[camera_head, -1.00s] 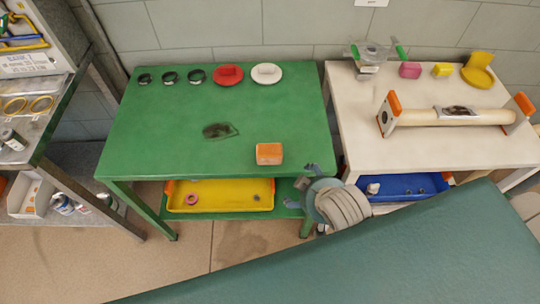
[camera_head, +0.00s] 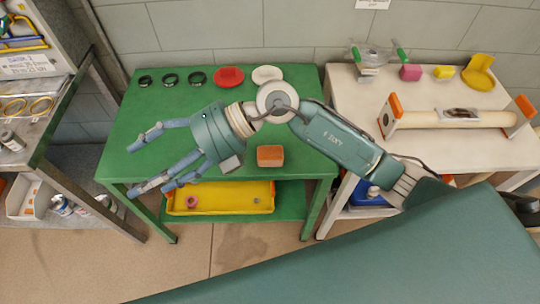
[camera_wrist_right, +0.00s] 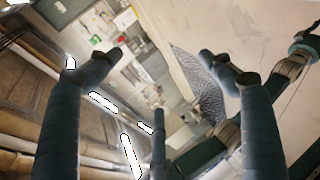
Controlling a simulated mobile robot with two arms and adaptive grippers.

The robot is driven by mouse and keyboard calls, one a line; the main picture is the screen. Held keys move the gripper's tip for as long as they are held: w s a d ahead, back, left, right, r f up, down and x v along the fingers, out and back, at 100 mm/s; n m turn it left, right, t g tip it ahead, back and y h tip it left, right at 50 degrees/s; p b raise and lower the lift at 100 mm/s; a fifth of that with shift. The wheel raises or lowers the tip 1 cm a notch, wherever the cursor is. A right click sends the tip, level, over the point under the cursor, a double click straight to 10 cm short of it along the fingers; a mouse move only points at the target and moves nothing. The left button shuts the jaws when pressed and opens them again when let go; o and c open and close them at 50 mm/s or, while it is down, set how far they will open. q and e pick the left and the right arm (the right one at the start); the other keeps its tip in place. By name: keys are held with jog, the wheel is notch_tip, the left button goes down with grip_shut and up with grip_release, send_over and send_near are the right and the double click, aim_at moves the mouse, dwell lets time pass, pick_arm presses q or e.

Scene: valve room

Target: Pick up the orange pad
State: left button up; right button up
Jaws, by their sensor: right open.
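The orange pad (camera_head: 270,156) is a small block near the front right of the green table (camera_head: 290,110). My right gripper (camera_head: 150,162) is open and empty, with its fingers spread toward the left over the table's front left part. The pad is to the right of the gripper's palm, below my forearm in the picture, and clear of the fingers. In the right wrist view, the open fingers (camera_wrist_right: 160,110) have nothing between them and the pad does not show. My left gripper is not in view.
Several black rings (camera_head: 170,78), a red disc (camera_head: 229,77) and a white disc (camera_head: 267,75) line the green table's back. A yellow tray (camera_head: 250,202) is on its lower shelf. A white table (camera_head: 440,150) holding a pipe (camera_head: 445,118) stands right; a metal shelf (camera_head: 48,125) stands left.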

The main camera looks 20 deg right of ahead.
jog(key=w+d+f+h, duration=0.2)
jog(key=d+f+h, duration=0.3)
jog(key=d+f, duration=0.15)
jog(key=m+t+h, duration=0.2)
jog(key=m+h, duration=0.1)
jog(key=h, duration=0.6)
send_near(270, 151)
jog(key=shift+s+a+f, duration=0.15)
jog(key=shift+s+f, duration=0.15)
jog(key=shift+s, duration=0.05)
jog(key=f, duration=0.3)
jog(key=shift+w+f, duration=0.25)
jog(key=shift+f, duration=0.15)
jog(key=shift+w+d+f+p, duration=0.1)
jog(key=shift+w+f+p, duration=0.2)
jog(key=shift+f, duration=0.75)
jog(key=shift+w+d+f+p, duration=0.1)
jog(key=shift+f+p, duration=0.25)
jog(key=shift+f, duration=0.7)
jog(key=shift+w+d+f+p, duration=0.15)
jog(key=shift+f+p, duration=0.2)
jog(key=shift+f, duration=0.65)
jog(key=shift+c, duration=0.2)
jog(key=c, duration=1.2)
